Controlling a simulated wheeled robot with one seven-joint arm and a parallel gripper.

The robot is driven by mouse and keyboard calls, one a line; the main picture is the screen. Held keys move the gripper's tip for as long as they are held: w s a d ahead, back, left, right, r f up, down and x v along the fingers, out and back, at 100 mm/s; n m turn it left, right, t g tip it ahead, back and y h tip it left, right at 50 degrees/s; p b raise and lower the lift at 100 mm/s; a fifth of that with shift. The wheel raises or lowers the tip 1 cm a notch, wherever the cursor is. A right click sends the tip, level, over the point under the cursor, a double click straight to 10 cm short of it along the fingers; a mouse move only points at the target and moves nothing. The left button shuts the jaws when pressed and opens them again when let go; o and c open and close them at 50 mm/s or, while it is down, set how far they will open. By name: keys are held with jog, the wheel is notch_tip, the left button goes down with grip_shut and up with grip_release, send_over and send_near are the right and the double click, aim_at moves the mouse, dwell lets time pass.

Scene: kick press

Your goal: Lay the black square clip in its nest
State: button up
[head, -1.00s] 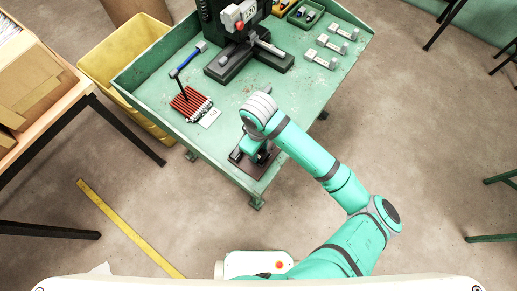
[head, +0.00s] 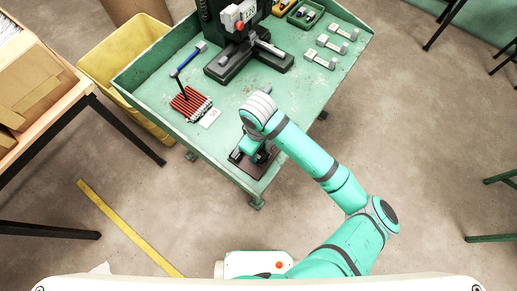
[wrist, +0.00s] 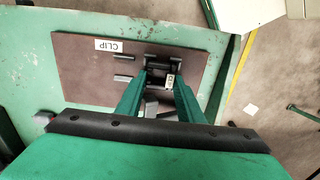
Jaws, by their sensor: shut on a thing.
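My gripper (wrist: 163,78) reaches down over a brown board (wrist: 85,75) at the near corner of the green bench. Its two green fingers are shut on a black clip (wrist: 163,60), which shows as a dark piece between and just beyond the fingertips. The board carries a white label reading CLIP (wrist: 108,45) and small dark blocks (wrist: 124,78) beside the fingertips. The fingers and clip hide much of the nest, so I cannot tell whether the clip touches it. In the head view my gripper (head: 248,146) stands over the board (head: 262,164), partly hidden by my arm.
A black press (head: 245,60) stands at the back of the bench (head: 160,85). A rack of red-brown strips (head: 188,103), a blue-handled tool (head: 188,60) and several small pale blocks (head: 330,41) lie around it. A yellow bin (head: 105,70) is at the left.

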jog(key=o, duration=1.1)
jog(key=shift+o, duration=0.2)
notch_tip(320, 180, up, 7)
dwell(0.4)
jog(key=shift+f, duration=0.1)
dwell(0.8)
